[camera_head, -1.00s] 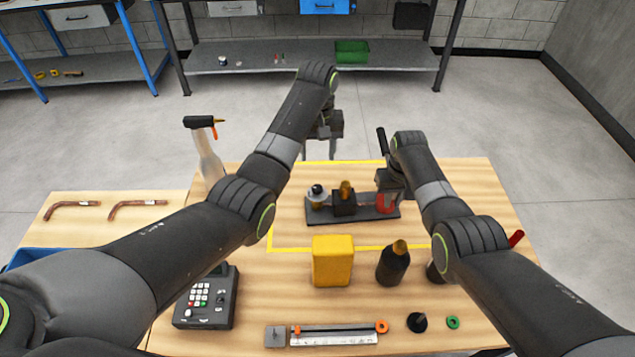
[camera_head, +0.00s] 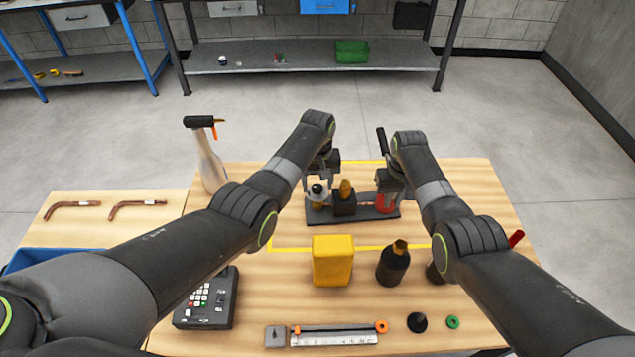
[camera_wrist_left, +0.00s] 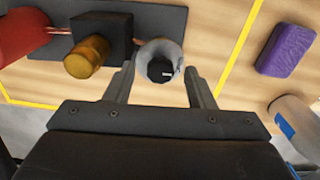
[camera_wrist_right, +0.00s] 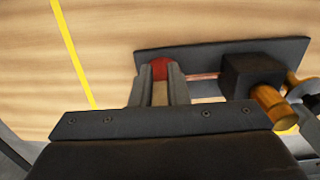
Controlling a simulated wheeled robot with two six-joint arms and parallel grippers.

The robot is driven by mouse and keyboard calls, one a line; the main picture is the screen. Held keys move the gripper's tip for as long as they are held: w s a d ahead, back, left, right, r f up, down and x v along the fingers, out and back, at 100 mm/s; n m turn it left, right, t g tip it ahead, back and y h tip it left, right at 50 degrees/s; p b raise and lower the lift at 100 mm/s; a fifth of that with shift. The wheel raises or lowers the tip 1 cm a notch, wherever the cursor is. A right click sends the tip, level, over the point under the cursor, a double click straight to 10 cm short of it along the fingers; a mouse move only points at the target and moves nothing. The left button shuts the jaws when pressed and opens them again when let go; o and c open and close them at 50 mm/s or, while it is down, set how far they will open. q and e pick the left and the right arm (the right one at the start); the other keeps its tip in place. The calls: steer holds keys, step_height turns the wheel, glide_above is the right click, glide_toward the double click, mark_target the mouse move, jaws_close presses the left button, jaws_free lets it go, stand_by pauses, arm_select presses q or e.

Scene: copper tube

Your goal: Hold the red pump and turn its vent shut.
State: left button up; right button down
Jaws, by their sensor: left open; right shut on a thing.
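The red pump (camera_head: 384,205) sits at the right end of a dark base plate (camera_head: 362,216). My right gripper (camera_head: 389,184) is shut on it from above; the right wrist view shows the red body (camera_wrist_right: 161,68) between the fingers. At the plate's other end is a pale round fitting (camera_head: 317,195) with a black knob (camera_wrist_left: 163,73), which may be the vent. My left gripper (camera_wrist_left: 162,78) is open, its fingers on either side of the fitting. Contact cannot be told. A black block (camera_head: 345,206) with a brass cylinder (camera_head: 346,188) stands between pump and fitting.
A yellow box (camera_head: 332,261) and a dark bottle (camera_head: 393,264) stand in front of the plate. A spray bottle (camera_head: 209,160) stands left. A purple block (camera_wrist_left: 286,49) lies beside the fitting in the left wrist view. Yellow tape (camera_head: 290,248) marks the table.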

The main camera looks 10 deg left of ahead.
arm_select(q)
steer(key=shift+f, duration=0.1)
steer(key=shift+c, duration=0.2)
arm_select(e)
steer(key=shift+w+r, duration=0.1)
steer(key=shift+r, duration=0.05)
arm_select(q)
steer(key=c, duration=0.9)
steer(key=shift+m, duration=0.3)
steer(key=m, duration=0.3)
steer(key=shift+m, duration=0.3)
arm_select(e)
steer(key=shift+a, duration=0.1)
arm_select(q)
steer(key=m, duration=0.9)
steer(key=shift+d, duration=0.1)
steer(key=shift+s+m, duration=0.1)
steer(key=shift+m, duration=2.2)
arm_select(e)
steer(key=shift+a, duration=0.1)
arm_select(q)
steer(key=shift+d, duration=0.1)
